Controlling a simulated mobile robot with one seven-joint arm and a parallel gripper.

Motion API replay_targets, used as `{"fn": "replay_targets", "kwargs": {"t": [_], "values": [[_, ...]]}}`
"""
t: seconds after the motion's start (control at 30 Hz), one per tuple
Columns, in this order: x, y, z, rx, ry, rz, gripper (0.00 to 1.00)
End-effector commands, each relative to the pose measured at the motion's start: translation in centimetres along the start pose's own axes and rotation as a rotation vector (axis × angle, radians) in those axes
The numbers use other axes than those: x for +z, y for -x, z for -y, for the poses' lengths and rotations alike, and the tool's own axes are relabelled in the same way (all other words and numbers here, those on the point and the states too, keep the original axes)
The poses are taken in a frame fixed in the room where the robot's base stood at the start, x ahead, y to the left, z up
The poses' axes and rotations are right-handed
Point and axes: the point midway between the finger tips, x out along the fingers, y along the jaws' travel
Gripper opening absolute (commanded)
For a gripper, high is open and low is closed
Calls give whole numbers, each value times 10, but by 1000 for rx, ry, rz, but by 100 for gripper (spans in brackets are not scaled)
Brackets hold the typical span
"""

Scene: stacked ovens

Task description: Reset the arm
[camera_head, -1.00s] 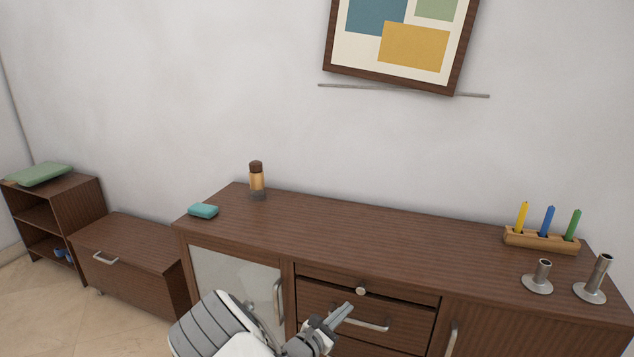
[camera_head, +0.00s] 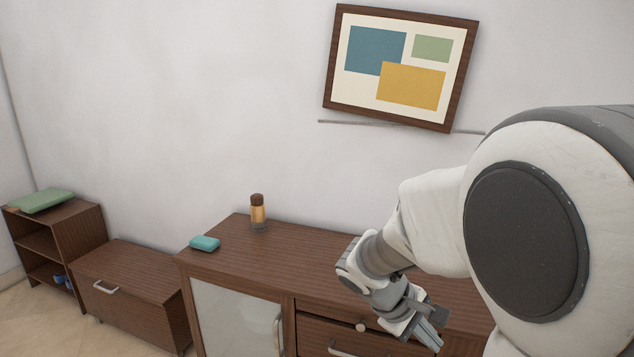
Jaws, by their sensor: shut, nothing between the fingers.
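My gripper (camera_head: 432,341) is at the lower middle right of the head view, pointing down and to the right. Its fingers are shut with nothing between them. It appears in front of the wooden sideboard (camera_head: 300,250), near the upper drawer (camera_head: 340,322) and its round knob. My white and grey arm fills the right side and hides the right part of the sideboard.
A low cabinet (camera_head: 130,275) and a shelf with a green cushion (camera_head: 42,200) stand at left. A tilted picture (camera_head: 400,68) hangs above a thin ledge.

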Motion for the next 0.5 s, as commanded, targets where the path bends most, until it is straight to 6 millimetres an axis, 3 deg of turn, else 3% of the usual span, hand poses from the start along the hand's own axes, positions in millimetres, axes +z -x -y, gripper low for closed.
{"fn": "replay_targets", "kwargs": {"t": [0.2,0.5], "values": [[48,46,3,-168,-220,-120,0],[99,106,19,-352,-490,-304,0]]}}
